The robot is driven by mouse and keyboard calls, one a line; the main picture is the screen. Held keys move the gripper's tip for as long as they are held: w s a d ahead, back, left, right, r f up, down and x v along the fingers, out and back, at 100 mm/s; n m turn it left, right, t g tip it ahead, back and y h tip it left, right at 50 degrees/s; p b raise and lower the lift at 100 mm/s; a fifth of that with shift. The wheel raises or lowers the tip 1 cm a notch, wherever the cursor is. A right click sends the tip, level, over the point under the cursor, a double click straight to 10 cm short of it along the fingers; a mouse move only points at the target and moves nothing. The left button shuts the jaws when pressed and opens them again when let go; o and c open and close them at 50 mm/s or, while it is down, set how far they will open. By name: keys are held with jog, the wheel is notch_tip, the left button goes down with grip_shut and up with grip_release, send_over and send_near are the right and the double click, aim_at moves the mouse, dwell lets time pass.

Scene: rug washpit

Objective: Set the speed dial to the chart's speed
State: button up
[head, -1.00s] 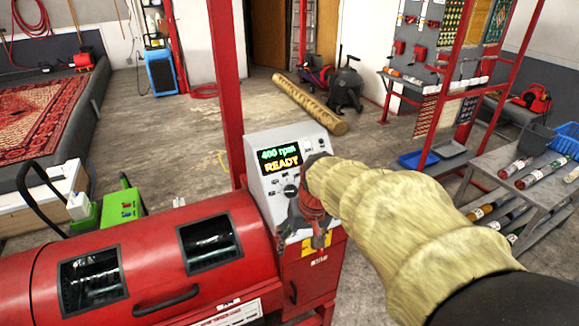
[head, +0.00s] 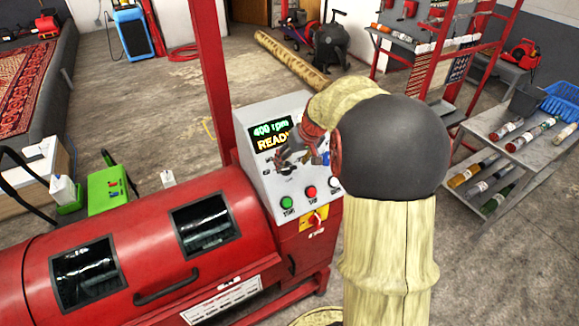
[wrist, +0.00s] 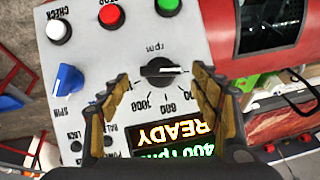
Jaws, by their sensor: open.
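The black speed dial (wrist: 160,70) sits on the light grey control panel (wrist: 130,30), under an "rpm" label, with numbers such as 600 and 1000 around it. The wrist view shows the panel upside down. The dial's pale pointer line points toward picture right. My gripper (wrist: 160,79) is open, with one finger on each side of the dial; whether they touch it I cannot tell. In the head view my gripper (head: 287,157) is at the panel and covers much of the dial. The display (head: 270,136) reads "400 rpm READY". No readable chart shows.
A green button (wrist: 174,6) and a white CHECK button (wrist: 59,30) lie near the dial, with a blue SPIN knob (wrist: 68,79). The red drum machine (head: 150,245) adjoins the panel. A grey bottle rack (head: 510,150) stands right. Open floor lies behind.

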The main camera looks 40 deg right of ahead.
aim_at(289, 167)
jog(key=shift+x, duration=1.55)
jog(key=shift+c, duration=0.6)
jog(key=c, duration=1)
